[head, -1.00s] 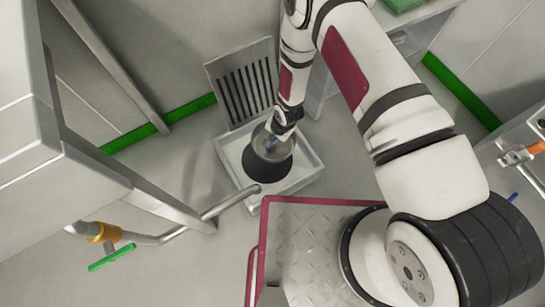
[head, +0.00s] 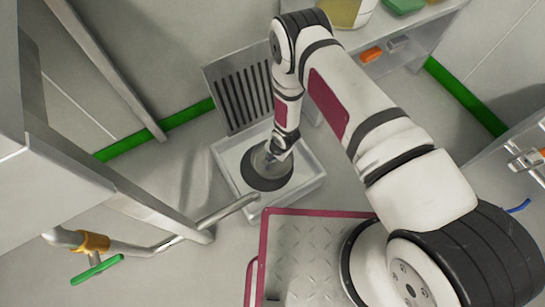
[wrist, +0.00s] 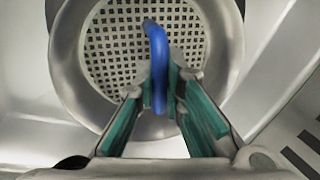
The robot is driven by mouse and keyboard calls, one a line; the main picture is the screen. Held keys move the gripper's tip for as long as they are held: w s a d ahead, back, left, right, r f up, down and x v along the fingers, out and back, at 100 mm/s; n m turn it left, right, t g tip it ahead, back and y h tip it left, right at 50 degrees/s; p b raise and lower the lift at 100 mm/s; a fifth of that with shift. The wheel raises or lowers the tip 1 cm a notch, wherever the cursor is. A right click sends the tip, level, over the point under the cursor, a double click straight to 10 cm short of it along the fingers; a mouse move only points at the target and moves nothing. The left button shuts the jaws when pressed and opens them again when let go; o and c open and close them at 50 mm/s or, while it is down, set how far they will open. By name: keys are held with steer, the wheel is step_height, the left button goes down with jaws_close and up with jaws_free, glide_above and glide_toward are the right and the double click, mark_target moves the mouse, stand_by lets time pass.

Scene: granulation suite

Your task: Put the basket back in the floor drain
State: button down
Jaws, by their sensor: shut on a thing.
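The basket (head: 261,160) is a grey metal cup with a perforated bottom, which shows in the wrist view (wrist: 115,45). Its blue handle (wrist: 157,60) stands between the green-lined fingers of my gripper (wrist: 160,80), which is shut on it. In the head view my gripper (head: 276,150) points down over the floor drain (head: 306,186), a pale square tray with a dark round opening. The basket is over or partly inside that opening, roughly centred; I cannot tell whether it is seated. My gripper hides part of it.
A slotted grate (head: 240,90) leans upright behind the drain. A pipe (head: 228,210) with a green-handled valve (head: 97,270) reaches toward the drain's left front. A shelf (head: 425,45) with several items stands at the back right. Open floor lies to the left.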

mark_target(278, 165)
steer(key=shift+f, duration=0.1)
steer(key=c, duration=1.7)
jaws_free()
steer(key=p+v, duration=0.4)
steer(key=v, duration=0.8)
steer(key=shift+a+p, duration=0.1)
steer(key=shift+p, duration=0.3)
steer(key=shift+r, duration=0.2)
